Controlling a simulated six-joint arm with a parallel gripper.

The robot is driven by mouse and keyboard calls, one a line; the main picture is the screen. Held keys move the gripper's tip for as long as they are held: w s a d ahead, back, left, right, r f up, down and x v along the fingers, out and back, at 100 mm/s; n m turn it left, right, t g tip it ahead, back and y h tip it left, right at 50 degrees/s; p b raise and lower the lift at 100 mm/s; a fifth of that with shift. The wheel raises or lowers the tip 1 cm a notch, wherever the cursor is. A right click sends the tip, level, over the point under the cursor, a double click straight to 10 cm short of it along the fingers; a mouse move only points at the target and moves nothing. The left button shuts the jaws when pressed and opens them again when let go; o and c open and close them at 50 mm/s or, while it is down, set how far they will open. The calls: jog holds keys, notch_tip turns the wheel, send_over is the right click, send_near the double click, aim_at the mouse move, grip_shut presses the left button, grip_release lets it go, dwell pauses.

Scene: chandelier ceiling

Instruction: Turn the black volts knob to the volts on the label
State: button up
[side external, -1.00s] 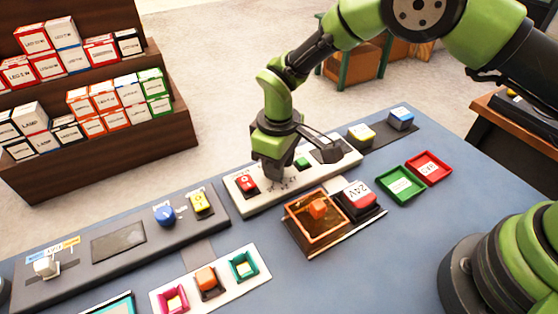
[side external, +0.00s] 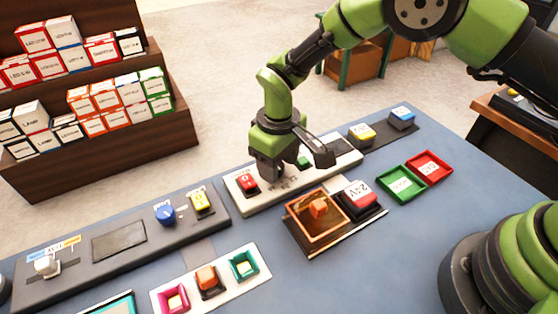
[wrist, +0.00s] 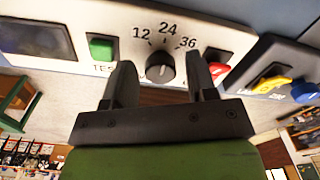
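The black volts knob (wrist: 160,67) is round, on a pale panel, with the numbers 12, 24 and 36 printed around its far side. Its pointer is too small to read surely. My gripper (wrist: 160,75) is open, with one finger on each side of the knob. Gaps show between fingers and knob in the wrist view. In the side view my gripper (side external: 268,178) is low over the panel (side external: 285,197) and hides the knob. A red and white block with a 24V label (side external: 359,193) stands beside an orange-framed tray.
A green button (wrist: 101,47) and a red switch (wrist: 217,71) flank the knob. A dark screen (wrist: 38,38) is on the same panel. The orange-framed tray (side external: 296,240) stands in front. Green (side external: 386,183) and red (side external: 446,170) trays are at right.

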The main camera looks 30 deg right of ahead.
notch_tip(320, 180, up, 10)
dwell(0.7)
notch_tip(320, 180, up, 8)
jog(key=m+t, duration=0.1)
jog(key=m, duration=0.1)
send_over(280, 166)
jog(key=s+d, duration=0.1)
jog(key=d, duration=0.2)
jog(key=s+d+r+m+t+y, duration=0.2)
jog(key=s+d+r, duration=0.4)
jog(key=r, duration=0.2)
jog(key=s+d+m+t, duration=0.2)
jog(key=s, duration=0.5)
jog(key=s+d+r+m+t, duration=0.1)
jog(key=s+d+m+t, duration=0.1)
jog(key=s, duration=0.6)
jog(key=shift+d+r+m, duration=0.3)
jog(key=shift+d, duration=0.4)
